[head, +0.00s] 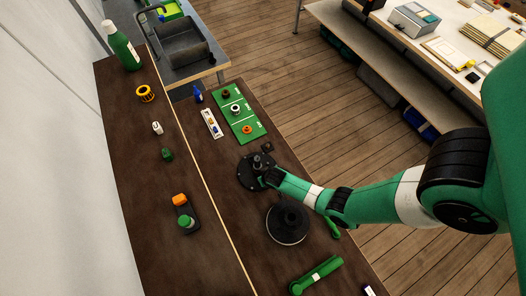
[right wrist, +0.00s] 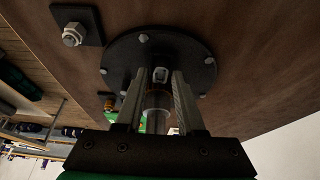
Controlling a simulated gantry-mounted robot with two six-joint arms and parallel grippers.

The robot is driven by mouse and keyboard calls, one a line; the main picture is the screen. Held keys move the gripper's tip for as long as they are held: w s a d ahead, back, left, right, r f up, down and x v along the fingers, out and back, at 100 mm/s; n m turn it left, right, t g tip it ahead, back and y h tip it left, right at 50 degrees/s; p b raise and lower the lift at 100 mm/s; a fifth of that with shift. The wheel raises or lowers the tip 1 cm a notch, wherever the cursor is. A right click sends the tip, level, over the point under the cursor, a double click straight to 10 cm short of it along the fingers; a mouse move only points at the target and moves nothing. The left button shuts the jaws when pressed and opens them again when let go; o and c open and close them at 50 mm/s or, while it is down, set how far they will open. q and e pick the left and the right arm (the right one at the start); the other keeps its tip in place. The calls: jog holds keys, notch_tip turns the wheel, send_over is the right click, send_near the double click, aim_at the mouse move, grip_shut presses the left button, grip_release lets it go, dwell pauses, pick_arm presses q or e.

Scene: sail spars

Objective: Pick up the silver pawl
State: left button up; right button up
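My right gripper (head: 268,175) is low over a round black base (head: 246,178) with a central spindle on the dark bench. In the right wrist view, the right gripper (right wrist: 160,75) has its two fingers apart, one on each side of the spindle (right wrist: 157,100). A small silver piece (right wrist: 160,74), possibly the silver pawl, shows between the fingertips near the base plate (right wrist: 196,62). I see no clear contact on it, and the spindle partly hides the space between the fingers. My left gripper is not in view.
A black drum (head: 288,222) stands close in front of the base, and a green handle (head: 316,276) lies nearer. A green mat (head: 241,119) with rings and a white tray (head: 211,123) with small parts lie behind. A bolted plate (right wrist: 76,28) sits beside the base.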

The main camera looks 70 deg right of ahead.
grip_shut()
jog(key=shift+r, duration=0.1)
